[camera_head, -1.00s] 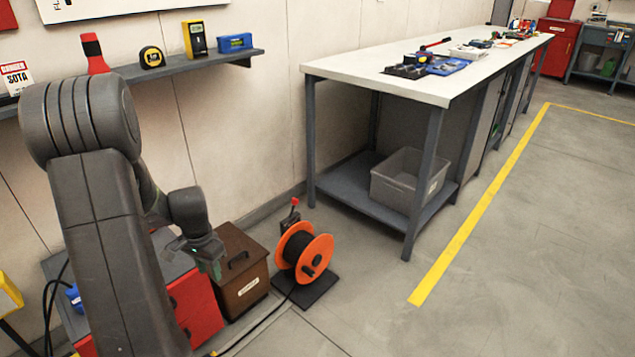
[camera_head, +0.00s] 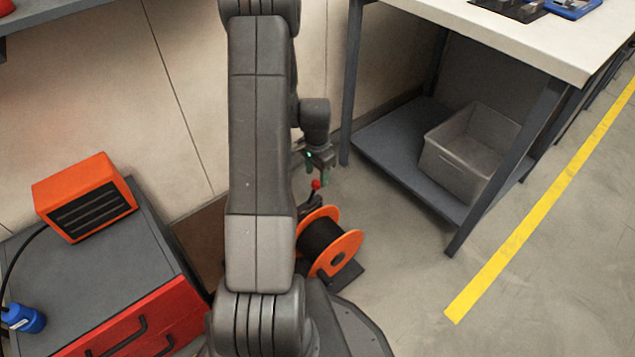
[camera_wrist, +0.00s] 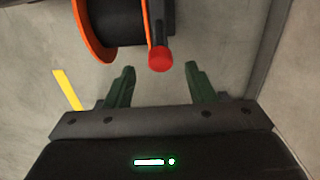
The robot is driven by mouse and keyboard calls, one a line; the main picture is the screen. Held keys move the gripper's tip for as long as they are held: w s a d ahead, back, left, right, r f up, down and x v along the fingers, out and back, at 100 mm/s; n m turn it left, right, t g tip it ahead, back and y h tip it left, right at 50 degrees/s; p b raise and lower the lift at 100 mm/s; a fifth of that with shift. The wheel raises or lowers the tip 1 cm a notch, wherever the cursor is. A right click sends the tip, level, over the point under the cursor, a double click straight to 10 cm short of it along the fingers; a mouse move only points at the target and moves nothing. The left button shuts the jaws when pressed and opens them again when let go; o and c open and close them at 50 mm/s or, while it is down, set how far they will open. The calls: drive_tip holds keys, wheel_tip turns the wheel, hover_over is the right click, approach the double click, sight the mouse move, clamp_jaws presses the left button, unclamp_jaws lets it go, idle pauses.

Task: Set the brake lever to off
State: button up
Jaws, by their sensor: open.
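The brake lever has a red knob (camera_head: 315,185) on a dark stem and stands at the back of the cable reel (camera_head: 345,245), which has orange flanges and a black wound core. In the wrist view the red knob (camera_wrist: 160,59) lies just beyond the fingertips, roughly centred between them. My gripper (camera_wrist: 159,75) is open and empty, with its two green fingers apart. In the head view my gripper (camera_head: 325,180) hangs above and close to the knob. My arm hides part of the reel's left side.
A grey workbench (camera_head: 440,215) with a clear bin (camera_head: 465,165) on its low shelf stands to the right. A red cabinet (camera_head: 150,325) with an orange box (camera_head: 85,195) on top stands to the left. Open floor lies right of the reel.

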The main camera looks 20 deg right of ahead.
sight(317, 182)
drive_tip(key=shift+d+f, duration=0.1)
drive_tip(key=shift+f, duration=0.8)
drive_tip(key=shift+f+b, duration=0.35)
drive_tip(key=shift+f, duration=0.35)
clamp_jaws()
